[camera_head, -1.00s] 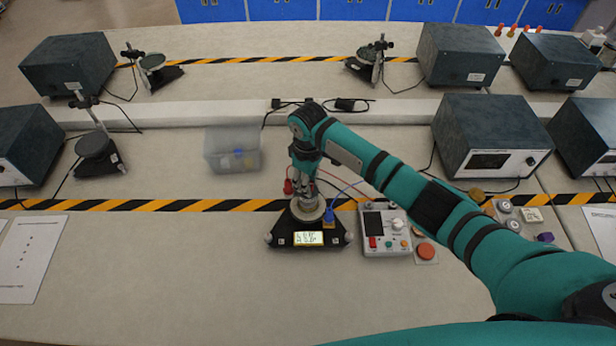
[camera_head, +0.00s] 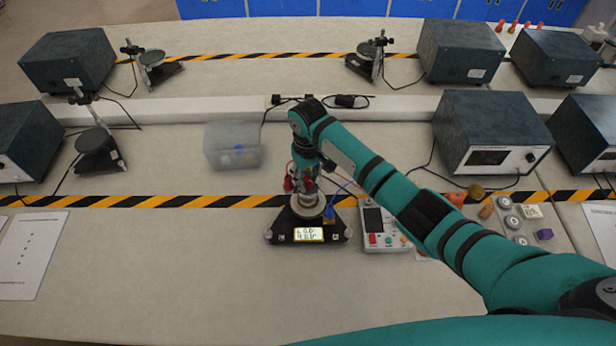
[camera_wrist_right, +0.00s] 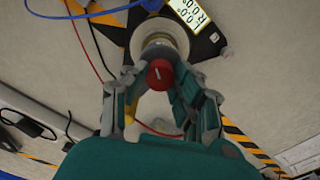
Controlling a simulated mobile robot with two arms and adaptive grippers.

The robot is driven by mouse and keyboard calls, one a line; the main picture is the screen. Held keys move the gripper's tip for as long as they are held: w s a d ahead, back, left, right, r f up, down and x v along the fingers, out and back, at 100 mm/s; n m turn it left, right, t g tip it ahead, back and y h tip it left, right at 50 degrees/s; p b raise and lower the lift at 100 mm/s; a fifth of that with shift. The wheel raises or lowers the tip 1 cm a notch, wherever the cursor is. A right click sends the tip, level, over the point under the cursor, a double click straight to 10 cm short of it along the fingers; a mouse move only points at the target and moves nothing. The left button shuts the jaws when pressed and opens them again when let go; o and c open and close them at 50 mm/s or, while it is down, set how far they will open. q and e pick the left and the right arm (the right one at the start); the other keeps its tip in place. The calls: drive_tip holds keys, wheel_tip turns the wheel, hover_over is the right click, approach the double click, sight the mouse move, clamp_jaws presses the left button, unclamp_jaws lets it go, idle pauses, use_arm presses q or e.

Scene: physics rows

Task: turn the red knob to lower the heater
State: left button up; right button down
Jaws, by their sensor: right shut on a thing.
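The red knob (camera_wrist_right: 160,75) has a pale line on its face and sits between the fingers of my right gripper (camera_wrist_right: 156,84) in the right wrist view. The fingers are closed in on its sides. In the head view my right gripper (camera_head: 307,190) points down over a black three-cornered base with a lit display (camera_head: 308,234). A pale round part (camera_wrist_right: 160,42) of this apparatus is just beyond the knob in the wrist view. The gripper and arm hide much of the apparatus in the head view. I cannot pick out the heater for certain. My left gripper is out of view.
A control box (camera_head: 374,218) with small buttons stands right of the base, partly behind my right arm. Blue and red cables run close by. A clear bin (camera_head: 232,148) stands behind left.

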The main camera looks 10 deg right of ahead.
drive_tip(key=shift+r, duration=0.1)
drive_tip(key=c, duration=1)
unclamp_jaws()
